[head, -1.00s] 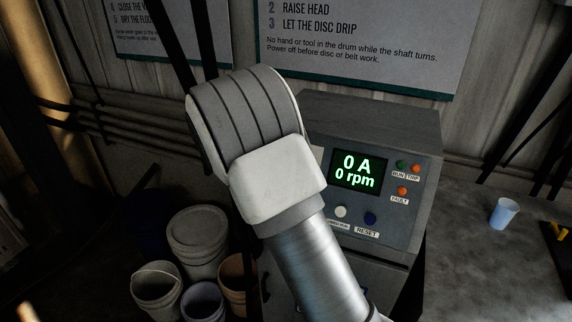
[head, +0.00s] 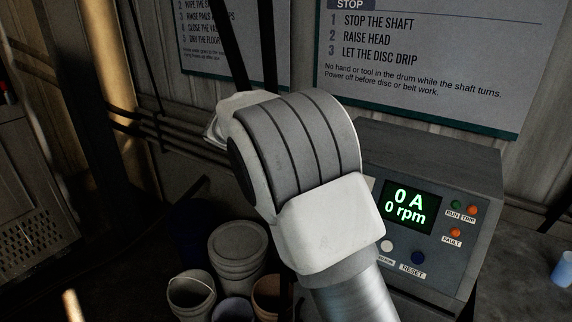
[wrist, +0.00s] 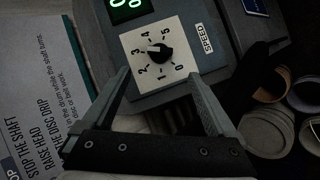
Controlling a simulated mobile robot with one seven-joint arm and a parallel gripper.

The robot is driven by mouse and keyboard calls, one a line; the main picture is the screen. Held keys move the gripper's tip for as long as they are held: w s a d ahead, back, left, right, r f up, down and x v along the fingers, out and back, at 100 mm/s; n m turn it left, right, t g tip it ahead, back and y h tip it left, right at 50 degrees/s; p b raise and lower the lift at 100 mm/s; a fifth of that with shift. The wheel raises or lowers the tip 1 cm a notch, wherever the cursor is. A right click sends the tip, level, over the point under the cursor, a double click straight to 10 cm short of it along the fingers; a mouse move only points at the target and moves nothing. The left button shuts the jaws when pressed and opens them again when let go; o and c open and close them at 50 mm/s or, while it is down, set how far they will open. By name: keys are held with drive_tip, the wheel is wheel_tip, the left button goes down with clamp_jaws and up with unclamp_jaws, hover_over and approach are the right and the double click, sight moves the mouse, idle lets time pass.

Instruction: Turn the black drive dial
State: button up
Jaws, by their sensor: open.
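The black drive dial (wrist: 160,52) sits on a white square plate numbered 0 to 5 in the wrist view, beside a SPEED label. Its pale pointer mark seems to face the 3 side, though it is small. My gripper (wrist: 158,73) is open and empty. Its two fingers reach toward the plate, one on each side, with the dial centred ahead of the tips and no visible contact. In the head view my arm covers the dial and my gripper. The control box (head: 436,150) shows there, its display (head: 410,207) reading 0 A and 0 rpm.
Several buckets (head: 238,250) stand on the floor left of the box. Wall signs (head: 425,60) hang behind. A pale blue cup (head: 562,268) stands at the right.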

drive_tip(key=v, duration=0.6)
drive_tip(key=shift+a+r, duration=0.25)
drive_tip(key=shift+a, duration=0.05)
drive_tip(key=shift+s+d, duration=0.1)
drive_tip(key=shift+s, duration=0.05)
drive_tip(key=s+d+r+m+g+y, duration=0.1)
drive_tip(key=s+d+r+y, duration=0.15)
drive_tip(key=s+d, duration=0.4)
drive_tip(key=s+d+r+y, duration=0.1)
drive_tip(key=s+d+y, duration=0.3)
drive_tip(key=s+d, duration=0.25)
drive_tip(key=s+f+m+t+y, duration=0.2)
drive_tip(key=s+f+t+y, duration=0.1)
drive_tip(key=s, duration=1.3)
drive_tip(key=shift+s+d+f, duration=0.35)
drive_tip(key=shift+d+f, duration=0.05)
drive_tip(key=shift+d, duration=0.1)
